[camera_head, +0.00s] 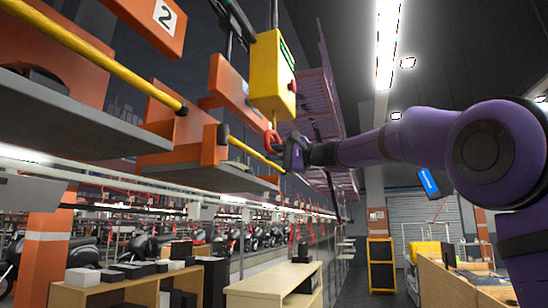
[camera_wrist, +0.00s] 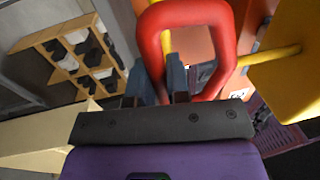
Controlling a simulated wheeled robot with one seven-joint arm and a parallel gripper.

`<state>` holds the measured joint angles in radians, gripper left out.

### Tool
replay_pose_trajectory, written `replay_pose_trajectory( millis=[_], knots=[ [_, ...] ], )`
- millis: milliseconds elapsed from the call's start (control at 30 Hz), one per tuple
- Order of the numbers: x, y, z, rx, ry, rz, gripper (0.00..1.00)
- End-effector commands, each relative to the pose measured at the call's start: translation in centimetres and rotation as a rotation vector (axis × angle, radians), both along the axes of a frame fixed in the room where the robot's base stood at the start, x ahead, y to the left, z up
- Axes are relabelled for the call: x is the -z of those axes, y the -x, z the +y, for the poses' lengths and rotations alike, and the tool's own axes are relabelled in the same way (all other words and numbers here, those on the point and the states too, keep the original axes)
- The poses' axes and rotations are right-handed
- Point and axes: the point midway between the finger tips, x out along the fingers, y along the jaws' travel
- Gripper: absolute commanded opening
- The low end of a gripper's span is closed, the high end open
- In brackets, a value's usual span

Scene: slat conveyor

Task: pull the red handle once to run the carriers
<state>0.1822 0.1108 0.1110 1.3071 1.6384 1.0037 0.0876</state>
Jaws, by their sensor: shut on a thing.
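The red handle (camera_wrist: 225,48) is a thick loop that fills the top middle of the wrist view. In the head view the red handle (camera_head: 268,141) is small and hangs just below a yellow box (camera_head: 272,75). My gripper (camera_head: 296,150) is at the handle, at the end of my purple arm. In the wrist view my gripper (camera_wrist: 170,78) has its two dark fingers at the lower part of the loop, shut on it. The exact contact is partly hidden by the fingers. Orange carriers (camera_head: 185,135) with grey slats hang at the left.
A yellow rail (camera_head: 90,52) runs along the carriers, close to my gripper. Below stand wooden shelves (camera_head: 275,285) with dark and white boxes. A wooden crate (camera_head: 450,285) is at the lower right. The aisle floor in the middle is partly clear.

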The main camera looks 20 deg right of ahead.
Motion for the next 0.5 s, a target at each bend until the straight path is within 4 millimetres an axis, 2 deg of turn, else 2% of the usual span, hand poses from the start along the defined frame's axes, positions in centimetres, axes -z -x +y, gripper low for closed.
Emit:
replay_pose_trajectory(
  millis=[33,67,167,500],
  knots=[
    [0.02,-0.03,-0.06,0.001,0.000,0.000,0.00],
    [0.03,-0.03,-0.06,0.001,0.000,0.000,0.21],
    [0.02,-0.02,-0.05,0.001,0.000,0.000,0.43],
    [0.04,0.22,-0.36,0.001,0.000,0.000,0.43]
  ],
)
